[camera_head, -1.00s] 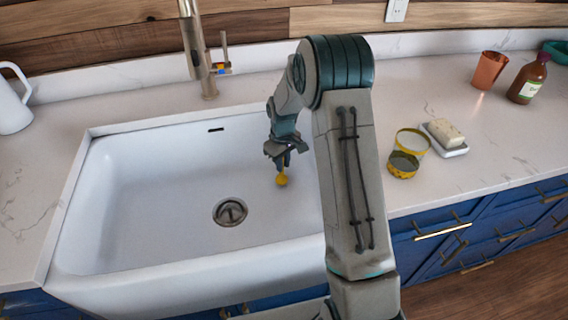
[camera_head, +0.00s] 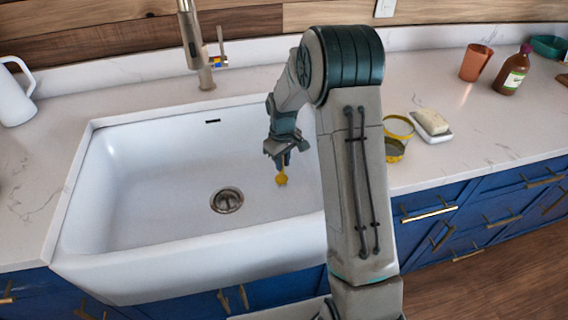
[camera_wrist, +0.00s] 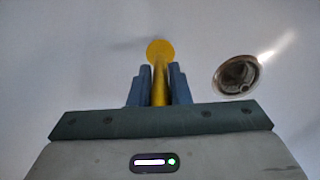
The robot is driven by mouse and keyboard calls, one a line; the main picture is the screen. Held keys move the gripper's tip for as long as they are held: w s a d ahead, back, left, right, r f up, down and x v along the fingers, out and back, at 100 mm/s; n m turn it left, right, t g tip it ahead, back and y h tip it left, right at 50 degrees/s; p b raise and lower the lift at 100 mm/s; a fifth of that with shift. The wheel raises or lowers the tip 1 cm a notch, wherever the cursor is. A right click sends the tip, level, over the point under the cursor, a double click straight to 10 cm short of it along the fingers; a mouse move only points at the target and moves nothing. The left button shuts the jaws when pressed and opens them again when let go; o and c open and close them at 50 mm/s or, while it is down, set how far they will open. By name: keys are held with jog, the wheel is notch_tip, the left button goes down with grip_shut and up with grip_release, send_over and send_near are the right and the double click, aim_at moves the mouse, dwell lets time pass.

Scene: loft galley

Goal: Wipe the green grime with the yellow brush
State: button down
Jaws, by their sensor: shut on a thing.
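The yellow brush (camera_head: 281,180) is in my gripper (camera_head: 284,157), over the right part of the white sink basin. In the wrist view the brush's yellow handle (camera_wrist: 160,88) stands between the two blue fingers of my gripper (camera_wrist: 160,85), which are shut on it. The brush's round yellow head (camera_wrist: 160,50) points away from the gripper toward the basin floor. I cannot tell whether the head touches the basin. No green grime shows in either view; my arm covers the right end of the sink.
The white sink (camera_head: 150,180) has a round drain (camera_head: 227,200) and a tap (camera_head: 195,50) behind it. A white jug (camera_head: 14,95) stands at left. A yellow tin (camera_head: 395,149), a soap on a dish (camera_head: 432,124), a copper cup (camera_head: 475,63) and a brown bottle (camera_head: 512,72) stand at right.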

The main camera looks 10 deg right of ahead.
jog(key=shift+r+p, duration=1.5)
jog(key=shift+r, duration=1.25)
